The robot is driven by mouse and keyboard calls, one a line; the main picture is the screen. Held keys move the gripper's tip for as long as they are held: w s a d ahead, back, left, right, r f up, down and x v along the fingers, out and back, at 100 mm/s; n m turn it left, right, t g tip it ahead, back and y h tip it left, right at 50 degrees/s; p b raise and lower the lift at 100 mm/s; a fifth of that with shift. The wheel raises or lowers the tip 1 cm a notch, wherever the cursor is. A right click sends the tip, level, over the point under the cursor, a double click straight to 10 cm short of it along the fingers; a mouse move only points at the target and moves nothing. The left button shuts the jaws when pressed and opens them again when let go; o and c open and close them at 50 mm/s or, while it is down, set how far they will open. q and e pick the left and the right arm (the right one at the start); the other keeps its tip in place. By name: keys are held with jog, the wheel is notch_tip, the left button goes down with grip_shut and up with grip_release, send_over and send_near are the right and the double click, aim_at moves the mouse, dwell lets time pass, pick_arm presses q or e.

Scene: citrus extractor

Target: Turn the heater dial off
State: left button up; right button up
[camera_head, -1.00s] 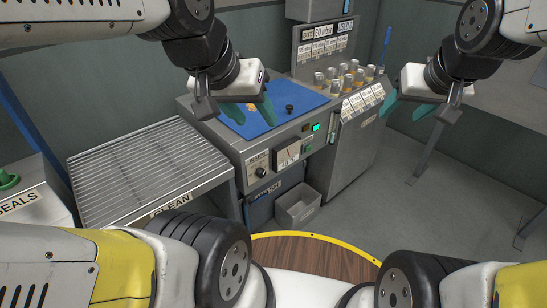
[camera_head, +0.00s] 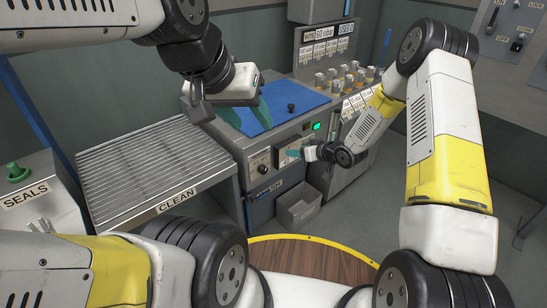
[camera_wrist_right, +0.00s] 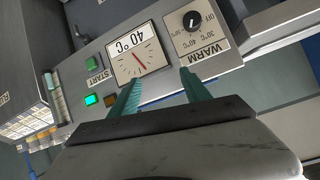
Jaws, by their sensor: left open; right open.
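The heater dial is a black knob on the WARM plate (camera_wrist_right: 200,42) of the machine's front. In the right wrist view the dial (camera_wrist_right: 192,20) is at the top, with OFF and temperature marks around it; its exact setting is too small to read surely. It also shows in the head view (camera_head: 261,169). My right gripper (camera_wrist_right: 158,80) is open and empty, its teal fingers in front of the panel by the 40 °C gauge (camera_wrist_right: 136,58), apart from the dial. My left gripper (camera_head: 254,116) is open and empty above the blue mat.
A lit green button (camera_head: 316,127) sits right of the gauge. The blue mat (camera_head: 275,116) covers the machine top. Several jars (camera_head: 345,74) stand behind at right. A slatted CLEAN rack (camera_head: 150,165) stands at left, a grey bin (camera_head: 298,210) below the panel.

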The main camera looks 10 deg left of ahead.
aim_at(265, 170)
jog(key=s+a+f+g+y, duration=0.1)
jog(key=s+a+f+y, duration=0.2)
jog(key=s+a+f, duration=0.4)
jog(key=w+a+f, duration=0.2)
jog(key=w+a, duration=0.1)
jog(key=w+a+f, duration=0.1)
jog(key=w+a, duration=0.1)
jog(key=shift+w+f, duration=0.1)
jog(key=shift+f, duration=0.2)
grip_shut()
